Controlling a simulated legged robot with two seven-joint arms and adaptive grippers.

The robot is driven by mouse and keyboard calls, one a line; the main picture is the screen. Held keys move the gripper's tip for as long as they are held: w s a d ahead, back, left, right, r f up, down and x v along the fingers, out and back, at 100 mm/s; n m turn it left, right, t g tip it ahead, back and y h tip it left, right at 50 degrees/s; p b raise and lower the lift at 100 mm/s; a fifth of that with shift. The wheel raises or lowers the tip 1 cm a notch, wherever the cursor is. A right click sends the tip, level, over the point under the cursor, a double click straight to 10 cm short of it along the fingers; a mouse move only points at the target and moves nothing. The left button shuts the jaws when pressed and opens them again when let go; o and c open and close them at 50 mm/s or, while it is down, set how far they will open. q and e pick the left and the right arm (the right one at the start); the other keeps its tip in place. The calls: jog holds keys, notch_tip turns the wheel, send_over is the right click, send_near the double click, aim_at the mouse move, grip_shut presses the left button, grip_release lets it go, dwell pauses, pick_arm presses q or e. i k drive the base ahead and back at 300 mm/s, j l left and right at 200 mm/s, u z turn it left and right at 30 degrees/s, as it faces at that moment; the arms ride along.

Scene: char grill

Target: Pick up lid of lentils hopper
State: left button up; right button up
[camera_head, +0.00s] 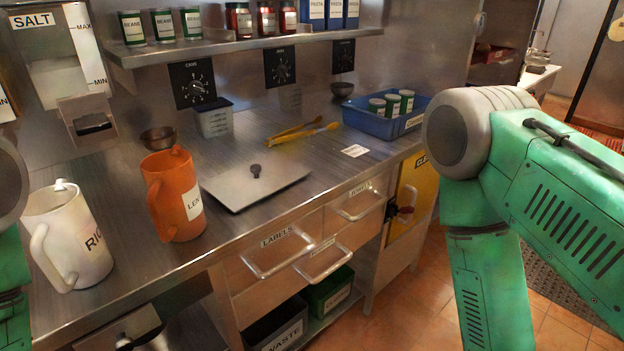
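A flat, square grey metal lid (232,193) with a small black knob lies on the steel counter, right of the orange jug. I cannot tell whether it covers an opening. No hopper marked lentils shows. The orange jug (174,200) has a partly visible label starting "LEN" and stands upright on the counter. My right arm fills the right side of the view, with its gripper out of frame. Only a little of my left arm shows at the left edge, and its gripper is out of frame.
A white jug (66,240) stands at the counter's left. Yellow tongs (305,133) and a blue bin (380,122) with cans sit behind and right of the lid. A shelf (230,45) with cans runs above. Labelled drawers (282,252) are below. The counter around the lid is mostly clear.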

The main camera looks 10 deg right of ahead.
aim_at(256, 174)
jog(key=u, duration=1.55)
jog(key=z, duration=1.6)
jog(key=u, duration=0.3)
jog(key=l+u, duration=0.25)
jog(key=u, duration=0.15)
jog(key=i+l+u, duration=0.1)
jog(key=l+u, duration=0.15)
jog(key=u, duration=0.15)
jog(key=l+u, duration=0.55)
jog(key=u, duration=0.2)
